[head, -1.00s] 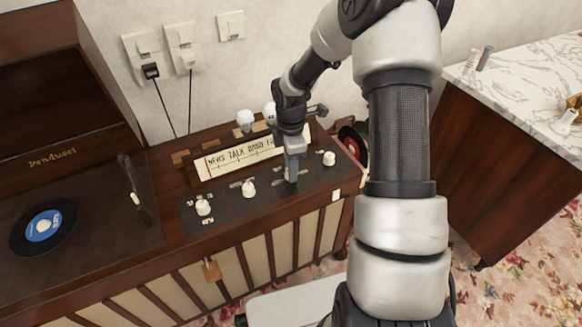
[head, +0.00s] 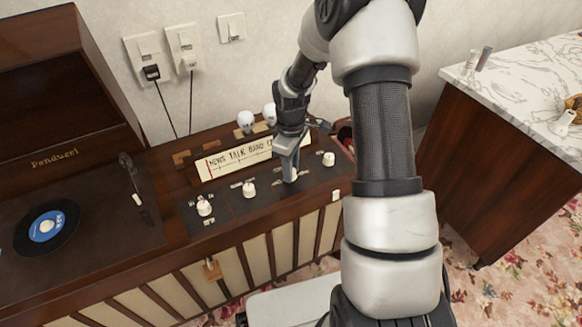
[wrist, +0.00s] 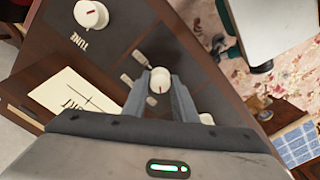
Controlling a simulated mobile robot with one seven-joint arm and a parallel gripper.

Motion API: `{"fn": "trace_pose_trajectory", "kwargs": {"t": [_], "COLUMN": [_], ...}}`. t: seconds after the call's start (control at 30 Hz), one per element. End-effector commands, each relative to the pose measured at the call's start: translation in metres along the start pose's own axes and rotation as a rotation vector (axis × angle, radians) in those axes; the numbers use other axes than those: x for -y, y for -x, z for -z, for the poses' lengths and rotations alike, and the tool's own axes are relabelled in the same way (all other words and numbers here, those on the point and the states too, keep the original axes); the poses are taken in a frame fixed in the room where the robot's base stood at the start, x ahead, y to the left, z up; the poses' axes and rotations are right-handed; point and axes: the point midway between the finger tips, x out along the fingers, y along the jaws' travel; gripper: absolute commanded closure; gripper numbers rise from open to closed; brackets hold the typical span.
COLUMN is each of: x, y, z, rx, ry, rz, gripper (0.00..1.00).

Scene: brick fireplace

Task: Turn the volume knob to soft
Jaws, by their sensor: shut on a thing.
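The radio's control panel (head: 232,205) carries a row of white knobs. My gripper (head: 290,176) reaches down onto the third knob from the left, which its fingers hide in the head view. In the wrist view that white knob (wrist: 158,80), with a small red mark on its face, sits between my two fingers, which are shut on it. I cannot read its label. Another white knob (wrist: 91,14) beside the word TUNE is at top left of the wrist view. The far-right knob (head: 329,158) stands free to the right of my gripper.
A paper-coloured dial strip (head: 235,160) stands behind the knobs. A record player with a record (head: 47,227) is at the left. Two white round pieces (head: 246,120) stand behind the dial. A marble-topped cabinet (head: 520,90) is at the right.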

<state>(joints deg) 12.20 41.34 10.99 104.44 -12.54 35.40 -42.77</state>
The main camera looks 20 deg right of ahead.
Motion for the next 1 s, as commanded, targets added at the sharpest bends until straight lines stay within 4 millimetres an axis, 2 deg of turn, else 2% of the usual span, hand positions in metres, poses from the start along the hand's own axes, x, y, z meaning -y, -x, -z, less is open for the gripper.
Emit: {"fn": "trace_pose_trajectory", "kwargs": {"t": [0.43,1.0], "x": [0.0000,-0.0001], "y": [0.0008,0.0006], "z": [-0.0001,-0.0003], "rx": [0.000,0.001], "ry": [-0.291,-0.363], "rz": [0.000,-0.001], "gripper": [0.97,0.97]}}
